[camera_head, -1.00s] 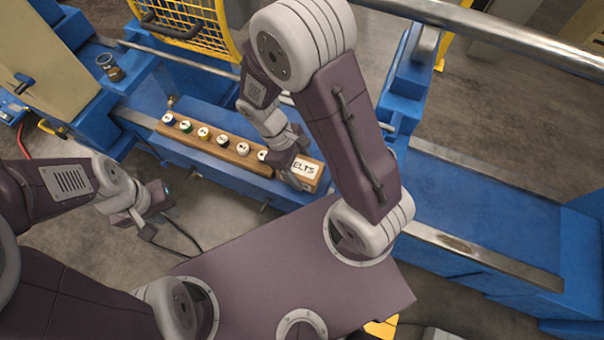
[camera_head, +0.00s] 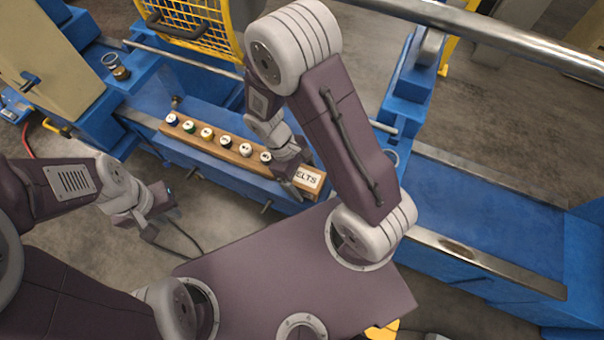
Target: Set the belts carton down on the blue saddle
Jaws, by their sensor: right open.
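My left gripper (camera_head: 158,214) is open and empty over the floor, left of and below the machine. Blue machine surfaces (camera_head: 470,195) run to the right; I cannot tell which part is the saddle.
A wooden strip (camera_head: 217,150) carries several small white-capped bottles left of the carton. A yellow mesh guard (camera_head: 205,25) stands behind. A long metal bar (camera_head: 480,35) crosses the top right. The blue bed at the right is clear.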

